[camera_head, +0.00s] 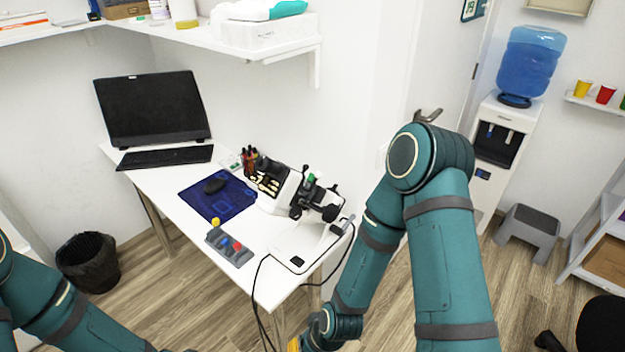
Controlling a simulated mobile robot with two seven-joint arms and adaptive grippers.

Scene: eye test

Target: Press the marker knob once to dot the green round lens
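A white and black lens instrument (284,187) stands on the white desk, towards its right side. A small green piece (311,180) shows at its upper part; it may be the green round lens, but it is too small to be sure. Black knobs and levers stick out on the instrument's right side; I cannot tell which is the marker knob. My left arm comes in at the bottom left and my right arm bends down in front of the desk's right end. Both arms stay apart from the instrument in the picture. Neither gripper's fingers show.
Cables hang at the desk's right end.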

